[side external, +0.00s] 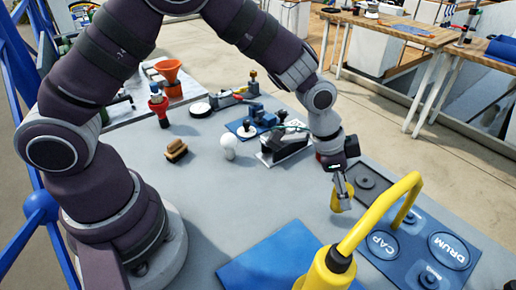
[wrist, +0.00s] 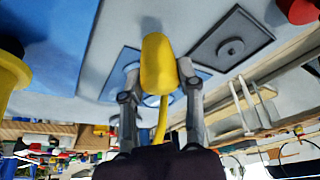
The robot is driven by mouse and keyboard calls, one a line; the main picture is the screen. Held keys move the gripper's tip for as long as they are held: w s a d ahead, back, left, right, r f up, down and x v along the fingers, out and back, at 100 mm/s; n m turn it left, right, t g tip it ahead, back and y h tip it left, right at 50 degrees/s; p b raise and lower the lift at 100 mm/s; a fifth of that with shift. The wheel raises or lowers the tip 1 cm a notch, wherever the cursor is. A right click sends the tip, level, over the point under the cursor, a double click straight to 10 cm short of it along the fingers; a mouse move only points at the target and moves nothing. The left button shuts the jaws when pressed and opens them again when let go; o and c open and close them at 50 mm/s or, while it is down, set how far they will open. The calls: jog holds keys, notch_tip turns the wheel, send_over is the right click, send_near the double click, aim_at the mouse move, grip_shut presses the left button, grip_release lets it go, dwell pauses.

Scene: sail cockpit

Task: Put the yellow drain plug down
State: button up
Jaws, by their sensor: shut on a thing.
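The yellow drain plug (side external: 336,198) is between the fingers of my gripper (side external: 344,190), which is shut on it. In the wrist view the plug (wrist: 158,62) shows as a rounded yellow body with a thin yellow tail, between the two grey fingertips of my gripper (wrist: 160,82). In the side view the plug hangs over the grey deck, left of a blue panel (side external: 405,258) with round labelled spots, CAP and DRUM among them. Whether the plug touches the surface below, I cannot tell.
A yellow pump with a bent spout (side external: 352,240) stands close in front of my gripper. A dark square plate with a round centre (side external: 367,182) lies just right of it. A blue mat (side external: 265,262), white ball (side external: 229,147) and brown brush (side external: 176,150) lie left.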

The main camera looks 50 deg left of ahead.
aim_at(338, 202)
jog(key=shift+f, duration=1.6)
jog(key=shift+f, duration=0.15)
jog(key=o, duration=1)
jog(key=v, duration=1.2)
jog(key=s+a+r+n+y, duration=0.1)
jog(key=s+a+r+n, duration=0.1)
jog(key=s+a+n, duration=0.1)
jog(key=s+a+r+n+t+y, duration=0.1)
jog(key=s+a+r+n, duration=0.2)
jog(key=s+a, duration=0.1)
jog(key=s+a+r+n+t+y, duration=0.1)
jog(key=s+a+r+n, duration=0.1)
jog(key=s+a+n, duration=0.1)
jog(key=shift+s+a+r, duration=0.15)
jog(key=shift+s+a, duration=0.7)
jog(key=shift+s, duration=0.05)
